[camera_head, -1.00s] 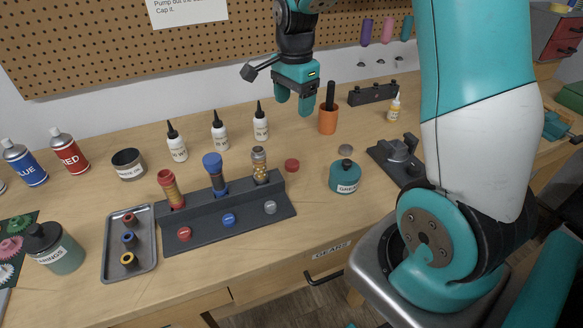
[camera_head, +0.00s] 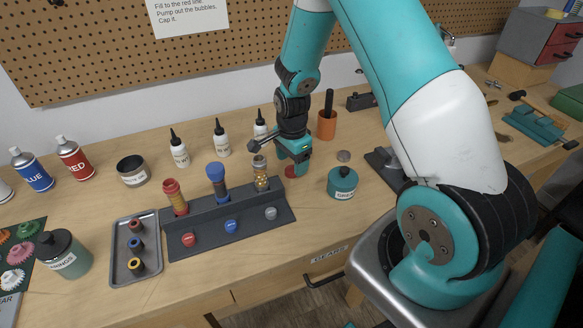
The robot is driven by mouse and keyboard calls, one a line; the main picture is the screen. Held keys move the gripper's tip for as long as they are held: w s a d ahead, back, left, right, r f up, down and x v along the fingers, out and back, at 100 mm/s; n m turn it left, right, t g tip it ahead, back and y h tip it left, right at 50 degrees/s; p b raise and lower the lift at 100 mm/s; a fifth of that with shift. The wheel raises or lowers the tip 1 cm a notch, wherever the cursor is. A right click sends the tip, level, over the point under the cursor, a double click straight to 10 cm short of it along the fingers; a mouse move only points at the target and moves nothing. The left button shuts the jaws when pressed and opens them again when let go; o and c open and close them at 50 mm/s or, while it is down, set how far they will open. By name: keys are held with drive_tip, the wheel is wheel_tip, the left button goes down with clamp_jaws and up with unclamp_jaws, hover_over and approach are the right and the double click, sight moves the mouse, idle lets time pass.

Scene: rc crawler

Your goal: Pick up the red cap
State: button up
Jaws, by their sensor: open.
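A red cap (camera_head: 290,171) lies on the wooden table just right of the dark rack's far end. My gripper (camera_head: 296,168) points down right at this cap, and its fingers partly hide it. The gripper is open; whether a finger touches the cap I cannot tell. Another red round piece (camera_head: 189,240) sits on the front ledge of the dark rack (camera_head: 265,228), at its left end.
The rack holds a red, a blue and an amber cylinder (camera_head: 261,178) close left of my gripper. A teal jar (camera_head: 342,183) stands close right. White bottles and an orange cup (camera_head: 327,125) stand behind. A grey tray (camera_head: 122,274) lies at left.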

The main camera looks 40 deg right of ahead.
sight(292, 171)
drive_tip(key=shift+f, duration=1.3)
drive_tip(key=c, duration=1)
drive_tip(key=shift+r, duration=0.1)
